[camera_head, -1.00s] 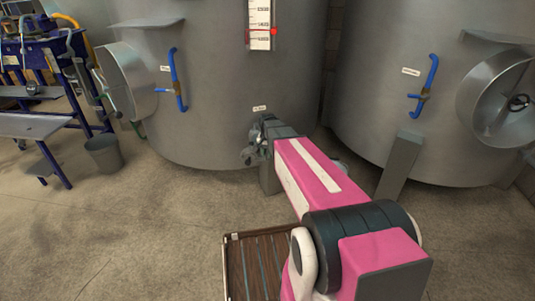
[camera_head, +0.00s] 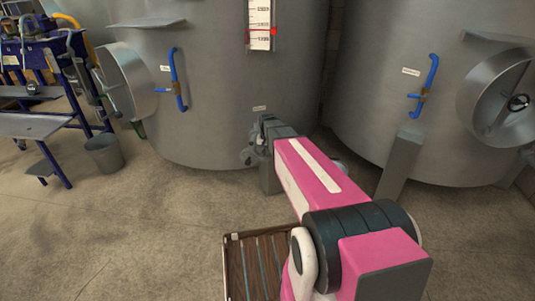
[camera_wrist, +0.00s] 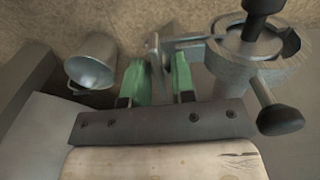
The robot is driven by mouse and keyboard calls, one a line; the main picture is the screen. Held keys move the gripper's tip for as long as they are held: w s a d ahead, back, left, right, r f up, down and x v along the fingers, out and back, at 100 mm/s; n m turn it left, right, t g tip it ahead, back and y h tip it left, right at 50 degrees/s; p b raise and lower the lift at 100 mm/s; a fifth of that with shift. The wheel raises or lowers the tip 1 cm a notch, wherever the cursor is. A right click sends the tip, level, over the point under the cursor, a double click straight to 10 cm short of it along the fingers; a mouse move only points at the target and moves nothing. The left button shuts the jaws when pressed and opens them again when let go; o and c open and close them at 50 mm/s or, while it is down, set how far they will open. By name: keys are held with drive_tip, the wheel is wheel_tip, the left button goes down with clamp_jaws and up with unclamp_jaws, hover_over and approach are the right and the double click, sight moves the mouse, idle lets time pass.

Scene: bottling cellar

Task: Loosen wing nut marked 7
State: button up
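My gripper (camera_wrist: 160,68) shows in the wrist view as two green fingers standing apart. A thin grey metal piece (camera_wrist: 156,50) lies between and just beyond the fingertips; it may be the wing nut, but I read no 7 on it. It joins or sits beside a round grey metal fitting (camera_wrist: 262,55) with a dark knob (camera_wrist: 280,119) on the right. I cannot tell whether the fingers touch the piece. In the head view my arm reaches to the foot of the middle tank (camera_head: 225,90) and hides the fitting and fingertips.
A grey bucket (camera_wrist: 92,62) lies left of the fingers in the wrist view. A second tank (camera_head: 440,140) with a blue pipe (camera_head: 430,75) stands right. A blue workbench (camera_head: 35,126) and a bin (camera_head: 104,153) stand left. A slatted wooden crate (camera_head: 232,268) is near my base. Left floor is clear.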

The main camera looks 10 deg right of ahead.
drive_tip(key=o, duration=0.4)
drive_tip(key=shift+c, duration=0.2)
drive_tip(key=shift+r, duration=0.15)
wheel_tip(320, 180, up, 10)
drive_tip(key=shift+r, duration=0.25)
drive_tip(key=s+f+n, duration=0.1)
drive_tip(key=s+f, duration=0.2)
drive_tip(key=s, duration=0.7)
drive_tip(key=s+f+n, duration=0.2)
drive_tip(key=s+f, duration=0.2)
drive_tip(key=s, duration=0.7)
drive_tip(key=shift+s+f, duration=0.15)
drive_tip(key=shift+s, duration=0.05)
